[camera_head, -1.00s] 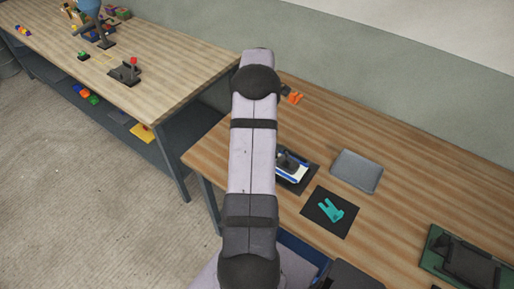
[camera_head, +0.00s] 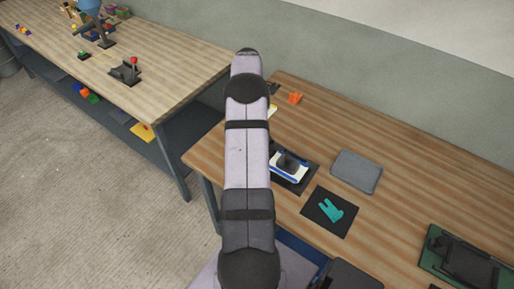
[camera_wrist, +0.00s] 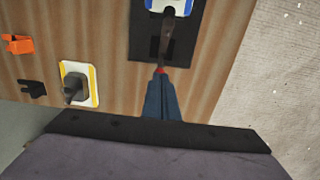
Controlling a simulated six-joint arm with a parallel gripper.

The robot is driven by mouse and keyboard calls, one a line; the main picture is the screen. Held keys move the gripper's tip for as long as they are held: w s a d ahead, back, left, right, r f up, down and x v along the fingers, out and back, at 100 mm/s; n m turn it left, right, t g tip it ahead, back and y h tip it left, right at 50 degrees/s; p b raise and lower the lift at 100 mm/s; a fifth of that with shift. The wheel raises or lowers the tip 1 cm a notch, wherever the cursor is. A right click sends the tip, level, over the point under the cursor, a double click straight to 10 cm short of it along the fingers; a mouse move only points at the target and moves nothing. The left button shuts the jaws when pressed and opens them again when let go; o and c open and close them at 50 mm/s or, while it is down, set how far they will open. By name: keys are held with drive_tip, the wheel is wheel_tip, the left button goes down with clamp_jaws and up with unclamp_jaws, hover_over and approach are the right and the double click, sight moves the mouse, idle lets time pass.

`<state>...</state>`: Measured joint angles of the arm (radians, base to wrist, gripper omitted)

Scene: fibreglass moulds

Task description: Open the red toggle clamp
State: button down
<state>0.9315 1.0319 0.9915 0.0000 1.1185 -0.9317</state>
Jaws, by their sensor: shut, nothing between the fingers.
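My gripper (camera_wrist: 164,84) shows in the wrist view as shut, dark blue-grey fingers tapering to a point, with nothing between them. A small red patch (camera_wrist: 160,71) shows at the fingertips, at the near end of a dark lever (camera_wrist: 167,38). This looks like the toggle clamp's handle, but the clamp body is out of frame; I cannot tell whether fingers and lever touch. The lever reaches toward a blue-and-white mould (camera_wrist: 180,6) on a black mat (camera_wrist: 145,48). In the head view my arm hides the gripper. A blue-and-white mould with a dark fixture (camera_head: 288,163) shows there.
A yellow-edged white plate (camera_wrist: 94,83) with a dark fixture and an orange piece (camera_wrist: 18,44) lie to the left. On the bench are a grey tray (camera_head: 356,171), a teal glove-like piece (camera_head: 331,210) and a green board (camera_head: 432,254). A wall runs behind.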

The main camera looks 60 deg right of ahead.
drive_tip(key=shift+w+f, duration=0.2)
drive_tip(key=shift+w, duration=0.65)
wheel_tip(320, 180, up, 8)
drive_tip(key=s+p, duration=0.2)
drive_tip(key=p, duration=0.3)
drive_tip(key=w+a+r+b, duration=0.1)
drive_tip(key=w+a+b, duration=0.1)
drive_tip(key=a, duration=1.2)
drive_tip(key=w+a+r+b, duration=0.1)
drive_tip(key=w+a+b, duration=0.15)
drive_tip(key=a, duration=1.15)
drive_tip(key=s+a+f+b, duration=0.2)
drive_tip(key=s+a+f, duration=0.1)
drive_tip(key=s+a, duration=0.55)
drive_tip(key=s+a+f+b, duration=0.2)
drive_tip(key=s+a, duration=0.5)
drive_tip(key=a, duration=0.2)
wheel_tip(320, 180, down, 46)
drive_tip(key=b, duration=4.5)
drive_tip(key=shift+d+f+b, duration=0.2)
drive_tip(key=shift+d+b, duration=0.05)
drive_tip(key=shift+b, duration=0.1)
